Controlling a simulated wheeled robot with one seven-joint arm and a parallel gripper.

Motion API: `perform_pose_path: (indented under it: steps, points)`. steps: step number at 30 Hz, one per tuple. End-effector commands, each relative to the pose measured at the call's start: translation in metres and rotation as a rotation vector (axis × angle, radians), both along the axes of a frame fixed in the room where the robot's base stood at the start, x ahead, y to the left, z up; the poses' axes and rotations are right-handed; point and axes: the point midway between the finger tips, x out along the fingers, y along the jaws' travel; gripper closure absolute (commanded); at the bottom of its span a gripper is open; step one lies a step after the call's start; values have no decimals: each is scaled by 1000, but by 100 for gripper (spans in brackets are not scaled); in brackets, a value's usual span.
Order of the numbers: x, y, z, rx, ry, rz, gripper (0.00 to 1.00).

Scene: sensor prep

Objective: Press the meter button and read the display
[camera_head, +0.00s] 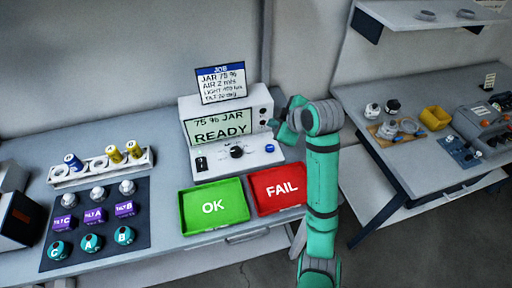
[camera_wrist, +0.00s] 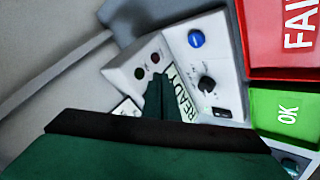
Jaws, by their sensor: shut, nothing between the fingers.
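The meter (camera_head: 226,108) is a pale box on the left bench. Its display (camera_head: 218,127) reads "75 % JAR" and "READY". Its sloped front panel carries a round blue button (camera_head: 270,148) at the right, a black knob (camera_head: 237,152) and a black switch (camera_head: 201,163). The wrist view also shows the blue button (camera_wrist: 196,38), the knob (camera_wrist: 207,83) and part of the display (camera_wrist: 186,97). My gripper (camera_wrist: 158,82) is shut and empty, in front of the display in the wrist view and apart from the blue button. In the head view it is near the meter's right side.
A job card (camera_head: 221,85) stands on top of the meter. A green OK tray (camera_head: 233,222) and red FAIL tray (camera_head: 263,207) lie in front. A dark mat (camera_head: 75,196) with several sensors and a rack (camera_head: 63,178) are at left. A second bench (camera_head: 430,85) is at right.

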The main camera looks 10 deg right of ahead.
Motion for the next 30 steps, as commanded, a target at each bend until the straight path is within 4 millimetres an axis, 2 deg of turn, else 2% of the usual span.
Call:
perform_pose_path:
  steps: [16,20,30]
  points:
    - [-1,-2,-5,1,1,-3,100]
    - [-1,-1,-16,1,3,-1,100]
    - [-1,0,-59,2,3,-2,100]
